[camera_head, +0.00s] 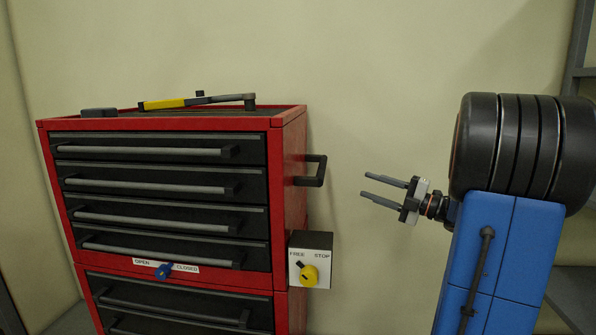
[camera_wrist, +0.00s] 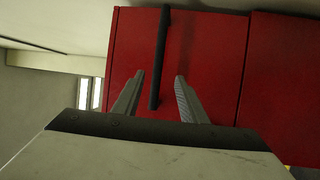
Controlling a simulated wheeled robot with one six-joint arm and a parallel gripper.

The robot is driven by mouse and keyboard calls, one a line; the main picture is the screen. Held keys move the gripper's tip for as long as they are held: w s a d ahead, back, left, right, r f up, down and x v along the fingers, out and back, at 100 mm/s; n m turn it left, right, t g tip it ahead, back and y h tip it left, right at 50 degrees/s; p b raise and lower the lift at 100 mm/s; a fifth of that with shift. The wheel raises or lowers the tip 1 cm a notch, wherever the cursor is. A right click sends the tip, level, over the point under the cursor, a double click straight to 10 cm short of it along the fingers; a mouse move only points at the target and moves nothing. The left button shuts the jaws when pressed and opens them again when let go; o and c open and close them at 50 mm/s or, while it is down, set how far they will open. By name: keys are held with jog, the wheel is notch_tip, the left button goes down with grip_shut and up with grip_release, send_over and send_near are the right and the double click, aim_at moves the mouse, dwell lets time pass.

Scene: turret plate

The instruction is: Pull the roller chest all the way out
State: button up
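The roller chest (camera_head: 290,178) is red with dark drawers and stands at the left of the head view, its red side panel filling much of the wrist view (camera_wrist: 218,60). A black side handle (camera_head: 318,170) sticks out from its right side; it also shows in the wrist view (camera_wrist: 160,60). My gripper (camera_head: 378,189) is open and empty to the right of that handle, with a gap between them in the head view. In the wrist view the handle's bar lies between the lines of my two fingers (camera_wrist: 159,77). Whether any finger touches it cannot be seen there.
A box marked FREE and STOP (camera_head: 313,243) with a yellow knob (camera_head: 309,275) is on the chest's right side. A blue knob (camera_head: 162,271) sits between OPEN and CLOSED. A yellow and black tool (camera_head: 195,102) lies on top. A pale wall is behind.

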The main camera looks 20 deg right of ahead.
aim_at(323, 169)
jog(key=shift+s+d, duration=0.15)
jog(key=shift+d, duration=0.05)
jog(key=x, duration=1.7)
jog(key=shift+a+r, duration=0.25)
jog(key=shift+c, duration=0.4)
grip_shut()
